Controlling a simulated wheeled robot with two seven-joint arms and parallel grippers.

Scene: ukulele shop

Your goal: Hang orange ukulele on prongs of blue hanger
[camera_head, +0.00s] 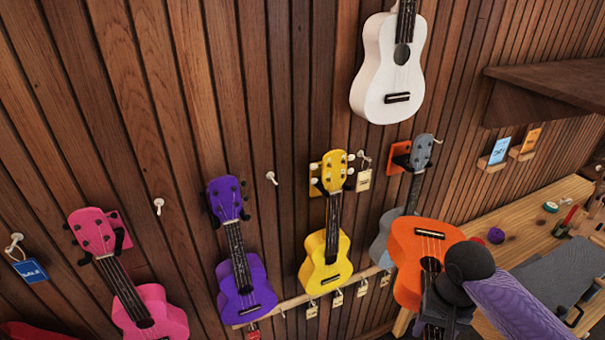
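The orange ukulele (408,262) is at the lower right, in front of the wall and partly over the grey ukulele. Its bridge end is up and its neck runs down. My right gripper (435,312) is at the neck, below the sound hole, and appears shut on it; my own wrist partly hides the fingers. The headstock is out of view or hidden. I cannot make out a blue hanger; orange (397,157) and yellow (315,181) hanger plates show on the wall. My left gripper is not in view.
Pink (155,312), purple (258,288), yellow (316,268), grey (381,240) and white (372,75) ukuleles hang on the slatted wall. Small white pegs (271,177) stick out between them. A wooden workbench (530,228) and dark shelf (545,82) are at the right.

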